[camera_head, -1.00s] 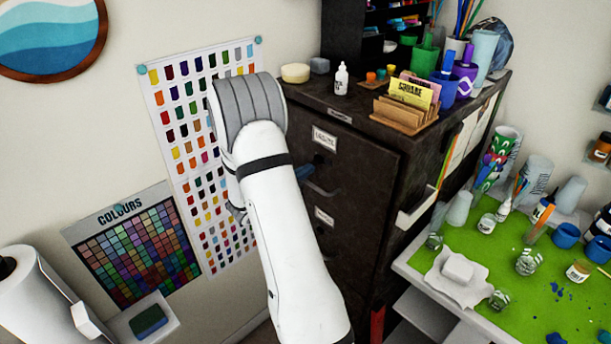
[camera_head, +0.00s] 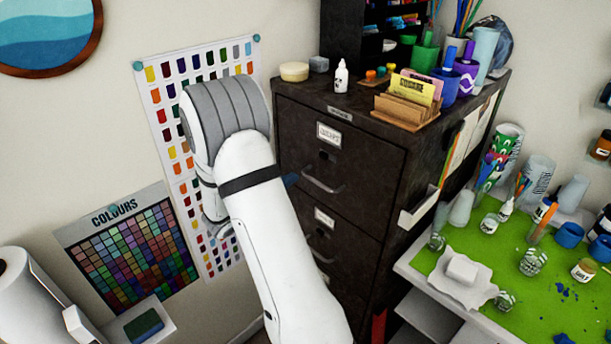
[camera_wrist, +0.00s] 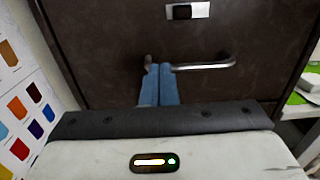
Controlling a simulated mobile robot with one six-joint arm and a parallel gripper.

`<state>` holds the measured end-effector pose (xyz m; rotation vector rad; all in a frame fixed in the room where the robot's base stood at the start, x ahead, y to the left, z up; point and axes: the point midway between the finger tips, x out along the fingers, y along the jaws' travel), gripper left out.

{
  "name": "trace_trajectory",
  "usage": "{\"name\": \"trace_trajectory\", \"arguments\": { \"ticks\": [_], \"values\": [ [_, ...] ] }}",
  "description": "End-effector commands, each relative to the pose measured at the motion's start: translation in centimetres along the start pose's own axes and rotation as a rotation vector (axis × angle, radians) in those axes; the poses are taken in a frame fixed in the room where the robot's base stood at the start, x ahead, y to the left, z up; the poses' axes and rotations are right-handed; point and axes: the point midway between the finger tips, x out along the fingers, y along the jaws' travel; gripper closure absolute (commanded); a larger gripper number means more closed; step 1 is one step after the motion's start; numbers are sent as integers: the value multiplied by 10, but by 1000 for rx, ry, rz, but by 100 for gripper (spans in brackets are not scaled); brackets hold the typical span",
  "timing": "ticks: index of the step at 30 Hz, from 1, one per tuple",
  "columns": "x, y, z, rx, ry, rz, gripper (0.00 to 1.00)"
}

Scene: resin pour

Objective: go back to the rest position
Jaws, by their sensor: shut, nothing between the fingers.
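My gripper (camera_wrist: 159,70) shows in the wrist view as two blue fingers pressed together, with nothing between them. The fingers point at the dark front of the filing cabinet (camera_wrist: 110,40). Their tips overlap the left end of a metal drawer handle (camera_wrist: 205,66) in the picture; the depth between them is hard to tell. In the head view my white and grey arm stands left of the cabinet (camera_head: 365,190) and hides most of the gripper. Only a blue bit of finger shows beside the cabinet's left edge, left of the upper drawer handle (camera_head: 322,187). The visible drawers look shut.
Colour charts (camera_head: 165,110) hang on the wall behind my arm. A white bottle (camera_head: 341,76) and a card holder (camera_head: 408,108) stand on the cabinet. A green-topped worktable (camera_head: 470,320) with jars and cups is at the right. A white roll (camera_head: 25,300) stands at the lower left.

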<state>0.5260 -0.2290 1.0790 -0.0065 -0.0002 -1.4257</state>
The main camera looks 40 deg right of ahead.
Motion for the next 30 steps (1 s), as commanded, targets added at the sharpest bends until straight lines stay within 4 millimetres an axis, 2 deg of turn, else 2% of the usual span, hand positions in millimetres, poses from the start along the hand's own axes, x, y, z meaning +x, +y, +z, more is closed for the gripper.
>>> {"name": "trace_trajectory", "arguments": {
  "ticks": [1,3,9,13,20,23,26,30],
  "values": [
    [-14,1,-4,1,1,6,100],
    [-27,1,-3,2,0,4,100],
    [-54,0,-2,0,1,0,100],
    [-60,-1,-1,0,0,-1,100],
    [-61,-1,0,-1,1,-3,100],
    [-60,-19,10,62,55,-62,100],
    [-63,-50,21,178,159,-167,100],
    [-78,-100,30,391,345,-345,100]
  ]
}}
